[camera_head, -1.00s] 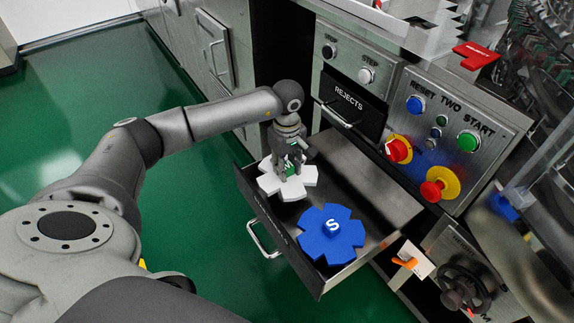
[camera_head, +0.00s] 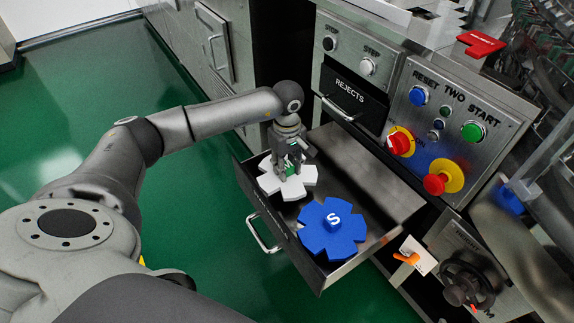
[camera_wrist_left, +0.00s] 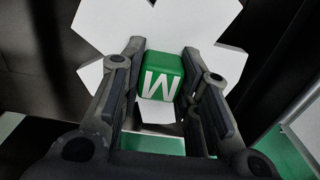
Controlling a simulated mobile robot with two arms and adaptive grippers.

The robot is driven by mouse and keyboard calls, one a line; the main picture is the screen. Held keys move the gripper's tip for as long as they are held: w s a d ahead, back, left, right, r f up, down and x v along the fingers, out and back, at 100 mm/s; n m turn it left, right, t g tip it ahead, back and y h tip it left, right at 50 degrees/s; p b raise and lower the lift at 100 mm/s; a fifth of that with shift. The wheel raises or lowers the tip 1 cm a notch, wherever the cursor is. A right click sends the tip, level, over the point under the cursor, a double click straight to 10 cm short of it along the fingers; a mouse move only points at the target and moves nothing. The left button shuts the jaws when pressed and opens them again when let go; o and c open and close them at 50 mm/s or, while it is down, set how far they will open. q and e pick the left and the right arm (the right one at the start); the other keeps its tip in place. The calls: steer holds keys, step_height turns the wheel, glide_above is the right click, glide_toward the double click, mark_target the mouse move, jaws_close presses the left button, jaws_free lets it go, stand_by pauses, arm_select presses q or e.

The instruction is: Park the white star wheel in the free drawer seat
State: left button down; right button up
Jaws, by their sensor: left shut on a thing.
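The white star wheel (camera_head: 296,187) is at the left end of the open drawer (camera_head: 375,188), its arms inside the drawer walls as seen from the head. Its green hub block (camera_wrist_left: 161,78) carries a white M. My left gripper (camera_head: 289,168) points down from above and is shut on this hub, with one finger on each side in the left wrist view (camera_wrist_left: 160,95). I cannot tell whether the wheel touches the drawer floor. A blue star wheel (camera_head: 318,238) marked S lies in the drawer's near part. The seat under the white wheel is hidden. My right gripper is out of view.
The drawer's handle (camera_head: 262,236) faces the green floor. Above the drawer are a REJECTS front (camera_head: 352,92) and a panel with a red knob (camera_head: 399,141) and a red button (camera_head: 436,184). An orange lever (camera_head: 407,258) and handwheel (camera_head: 468,284) stand right of it.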

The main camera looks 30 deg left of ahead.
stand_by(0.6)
arm_select(q)
steer(key=c, duration=1)
jaws_free()
step_height(320, 180, up, 12)
steer(key=shift+s, duration=0.1)
